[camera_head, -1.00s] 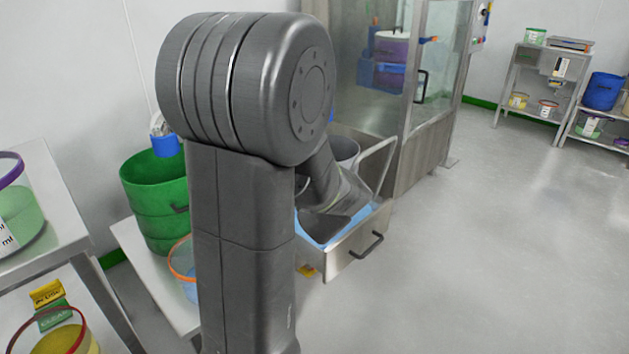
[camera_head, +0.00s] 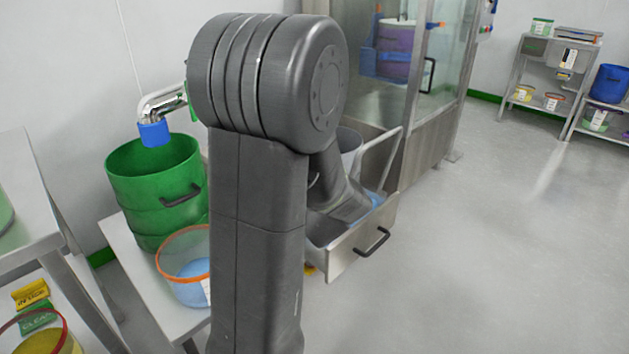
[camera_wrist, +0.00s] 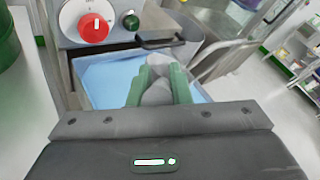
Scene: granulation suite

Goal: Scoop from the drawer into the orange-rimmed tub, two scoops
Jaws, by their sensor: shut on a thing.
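The open metal drawer (camera_head: 345,253) juts from the machine's front in the head view, with blue material (camera_head: 376,200) in it. The blue material also fills much of the wrist view's middle (camera_wrist: 105,82). In the wrist view my gripper (camera_wrist: 156,84), with green fingers, is shut on a grey scoop (camera_wrist: 157,95) over the drawer. The scoop's bowl is not clearly seen, nor whether it is loaded. My arm hides the gripper in the head view. The orange-rimmed tub (camera_head: 172,264) stands left of my arm, clear-walled, with blue material low inside; its right side is hidden.
A tall green bin (camera_head: 150,190) stands behind the tub, under a pipe with a blue end (camera_head: 154,133). A panel with a red knob (camera_wrist: 94,27) is beyond the drawer in the wrist view. Open floor (camera_head: 500,230) lies to the right.

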